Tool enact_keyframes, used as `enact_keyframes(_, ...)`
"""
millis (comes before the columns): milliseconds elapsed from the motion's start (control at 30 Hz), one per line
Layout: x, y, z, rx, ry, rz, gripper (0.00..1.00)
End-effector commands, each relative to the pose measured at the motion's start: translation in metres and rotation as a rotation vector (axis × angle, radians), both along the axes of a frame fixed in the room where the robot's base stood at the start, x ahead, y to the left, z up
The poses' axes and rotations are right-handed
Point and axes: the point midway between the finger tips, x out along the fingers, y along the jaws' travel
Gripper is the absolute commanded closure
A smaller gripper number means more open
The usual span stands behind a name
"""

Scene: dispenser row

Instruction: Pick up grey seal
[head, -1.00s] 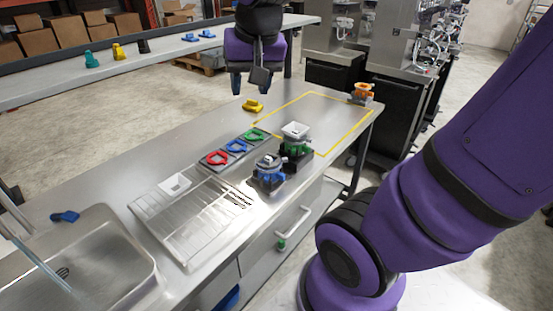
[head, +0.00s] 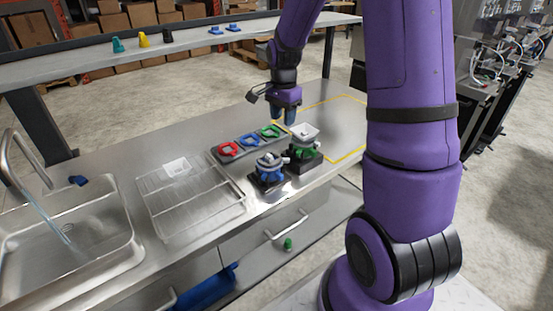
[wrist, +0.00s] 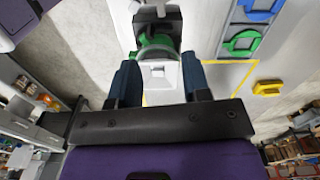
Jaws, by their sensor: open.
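I cannot single out a grey seal for certain; small grey parts on the dispensers are too small to tell.
A grey holder with red (head: 228,149), blue (head: 249,139) and green (head: 270,131) rings lies left of my gripper. A wire rack (head: 190,205) and sink (head: 70,240) are farther left. The yellow-outlined area (head: 340,115) is partly clear.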

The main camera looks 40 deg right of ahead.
Motion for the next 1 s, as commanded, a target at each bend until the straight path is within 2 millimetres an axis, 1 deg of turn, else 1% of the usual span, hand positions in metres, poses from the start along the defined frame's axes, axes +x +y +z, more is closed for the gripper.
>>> enact_keyframes(167,0.002,-0.002,-0.018,0.004,0.009,-0.017,0.56)
enact_keyframes(300,0.001,-0.001,-0.039,0.004,0.01,-0.016,0.56)
enact_keyframes(400,0.001,-0.002,-0.051,0.004,0.009,-0.017,0.56)
enact_keyframes(667,0.002,-0.001,-0.068,0.003,0.008,-0.015,0.56)
enact_keyframes(900,0.004,0.001,-0.1,0.004,0.009,-0.015,0.56)
enact_keyframes(1000,0.005,0.001,-0.109,0.003,0.007,-0.016,0.56)
